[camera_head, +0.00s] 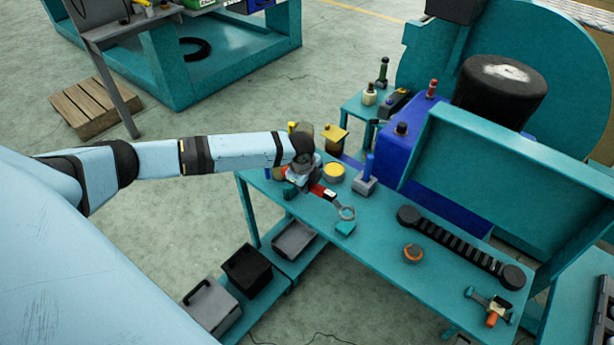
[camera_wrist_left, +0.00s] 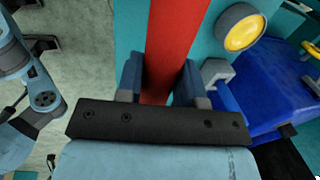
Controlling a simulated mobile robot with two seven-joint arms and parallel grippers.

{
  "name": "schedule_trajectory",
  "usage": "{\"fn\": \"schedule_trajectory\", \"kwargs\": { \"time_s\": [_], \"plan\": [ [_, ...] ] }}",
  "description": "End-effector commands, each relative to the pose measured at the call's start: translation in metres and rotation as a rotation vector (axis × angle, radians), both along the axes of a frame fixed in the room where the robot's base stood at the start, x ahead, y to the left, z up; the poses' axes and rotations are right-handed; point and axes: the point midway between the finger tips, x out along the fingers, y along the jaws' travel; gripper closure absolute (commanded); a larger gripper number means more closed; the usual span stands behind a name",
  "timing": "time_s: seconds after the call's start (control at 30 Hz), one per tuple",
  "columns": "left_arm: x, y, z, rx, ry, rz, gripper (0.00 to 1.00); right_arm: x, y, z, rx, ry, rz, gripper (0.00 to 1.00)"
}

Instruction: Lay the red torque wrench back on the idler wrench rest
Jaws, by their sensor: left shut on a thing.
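The red torque wrench (camera_head: 322,191) is over the left part of the teal bench, its ring-shaped end (camera_head: 346,212) pointing toward the front right. My left gripper (camera_head: 303,178) is shut on its red handle, which runs between the two fingers in the left wrist view (camera_wrist_left: 172,50). A small teal block (camera_head: 345,228), seemingly part of the wrench rest, stands just below the ring end. Another teal piece (camera_head: 290,190) shows beside the gripper. I cannot tell whether the wrench touches these supports. My right gripper is out of view.
A yellow round-topped item (camera_head: 334,171) and a grey block with a blue upright (camera_head: 365,182) stand close behind the wrench. A black toothed bar (camera_head: 460,246), an orange ring (camera_head: 413,253) and a small orange-handled tool (camera_head: 492,308) lie farther right. Bench space between is clear.

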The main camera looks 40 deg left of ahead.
Motion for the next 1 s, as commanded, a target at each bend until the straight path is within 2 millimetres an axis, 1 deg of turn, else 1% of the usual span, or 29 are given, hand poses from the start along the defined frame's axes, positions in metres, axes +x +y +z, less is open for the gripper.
{"fn": "schedule_trajectory", "kwargs": {
  "time_s": [0.03, 0.2, 0.4, 0.6, 0.9, 0.93, 0.97, 1.0],
  "plan": [
    [0.0, 0.0, -0.008, 0.0, 0.0, 0.001, 1.0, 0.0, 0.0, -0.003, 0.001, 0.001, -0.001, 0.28],
    [0.0, 0.0, -0.028, 0.001, 0.0, 0.0, 1.0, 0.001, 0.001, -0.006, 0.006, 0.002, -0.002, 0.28],
    [0.0, 0.0, -0.044, 0.0, 0.0, 0.0, 1.0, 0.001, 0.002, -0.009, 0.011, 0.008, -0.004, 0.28],
    [-0.001, 0.001, -0.052, 0.001, 0.002, 0.001, 1.0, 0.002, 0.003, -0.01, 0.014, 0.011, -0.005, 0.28],
    [-0.003, 0.0, -0.055, 0.0, 0.008, 0.001, 1.0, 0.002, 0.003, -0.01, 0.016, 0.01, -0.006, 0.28],
    [-0.003, 0.0, -0.056, 0.0, 0.008, 0.001, 0.58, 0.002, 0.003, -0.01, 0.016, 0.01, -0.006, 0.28],
    [-0.003, 0.0, -0.056, 0.0, 0.008, 0.001, 0.51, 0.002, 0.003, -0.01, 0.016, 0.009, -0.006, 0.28],
    [-0.003, 0.0, -0.056, 0.0, 0.008, 0.001, 0.42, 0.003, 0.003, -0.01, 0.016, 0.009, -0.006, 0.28]
  ]
}}
